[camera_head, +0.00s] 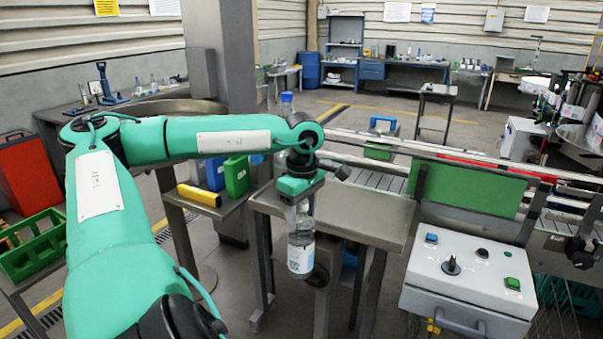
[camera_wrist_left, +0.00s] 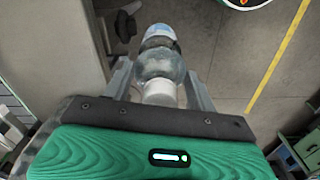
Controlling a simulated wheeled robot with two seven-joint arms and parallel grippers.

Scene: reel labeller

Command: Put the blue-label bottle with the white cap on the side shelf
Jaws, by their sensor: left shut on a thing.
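My left gripper (camera_head: 300,207) is shut on a clear bottle (camera_head: 300,240) near its top, and the bottle hangs upright below the fingers. Its label looks white and pale blue. In the left wrist view the bottle (camera_wrist_left: 159,64) sits between the two fingers (camera_wrist_left: 160,88), with a white cap (camera_wrist_left: 160,93) nearest the camera and a blue label (camera_wrist_left: 160,36) beyond. The bottle is at the front edge of a metal table (camera_head: 365,218), with its base below the top. I cannot tell for sure which surface is the side shelf. My right gripper is out of view.
Another bottle with a blue cap (camera_head: 286,99) stands behind my left arm. A small surface at left holds a yellow block (camera_head: 200,195) and a green container (camera_head: 237,176). A control box (camera_head: 470,270) stands at right, below a green panel (camera_head: 468,188). The metal tabletop is mostly bare.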

